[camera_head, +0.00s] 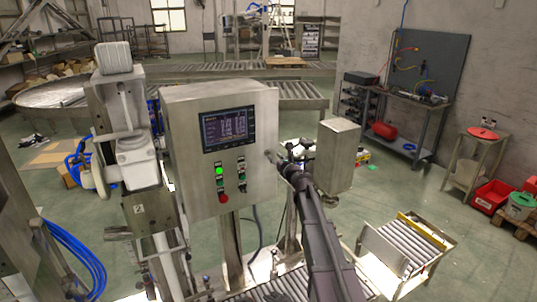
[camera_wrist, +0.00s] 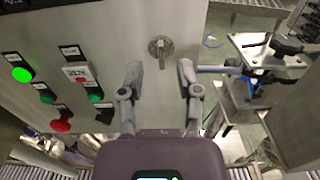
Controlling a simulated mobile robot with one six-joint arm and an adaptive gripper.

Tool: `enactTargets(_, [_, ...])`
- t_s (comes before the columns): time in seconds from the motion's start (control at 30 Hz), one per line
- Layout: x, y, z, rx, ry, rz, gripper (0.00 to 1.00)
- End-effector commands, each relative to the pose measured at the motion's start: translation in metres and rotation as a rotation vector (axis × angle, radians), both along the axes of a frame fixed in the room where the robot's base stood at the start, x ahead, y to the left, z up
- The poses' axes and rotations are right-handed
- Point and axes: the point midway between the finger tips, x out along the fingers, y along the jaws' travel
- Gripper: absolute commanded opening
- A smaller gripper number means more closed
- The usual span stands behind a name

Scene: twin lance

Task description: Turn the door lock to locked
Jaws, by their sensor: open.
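The door lock (camera_wrist: 161,47) is a round metal plate with a small upright turn handle, on the steel front of the control cabinet (camera_head: 178,170). My gripper (camera_wrist: 159,75) is open in the wrist view, its two fingers apart. The lock shows between and beyond the fingertips, and nothing is between the fingers. In the head view my gripper (camera_head: 277,160) is at the right edge of the cabinet front, and the lock is largely hidden or too small to make out there.
The cabinet carries a screen (camera_head: 228,128), a lit green button (camera_wrist: 22,74) and a red button (camera_wrist: 61,125), left of the lock. A grey steel box (camera_head: 338,155) stands close to the right of my arm. A roller conveyor (camera_head: 405,248) lies on the floor at right.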

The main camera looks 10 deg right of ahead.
Motion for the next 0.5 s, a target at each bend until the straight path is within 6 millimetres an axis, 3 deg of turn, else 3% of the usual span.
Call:
enactTargets(0.2, [0.030, 0.008, 0.000, 0.000, 0.000, 0.000, 0.44])
enactTargets(0.5, [0.044, 0.014, 0.000, 0.000, 0.000, -0.001, 0.44])
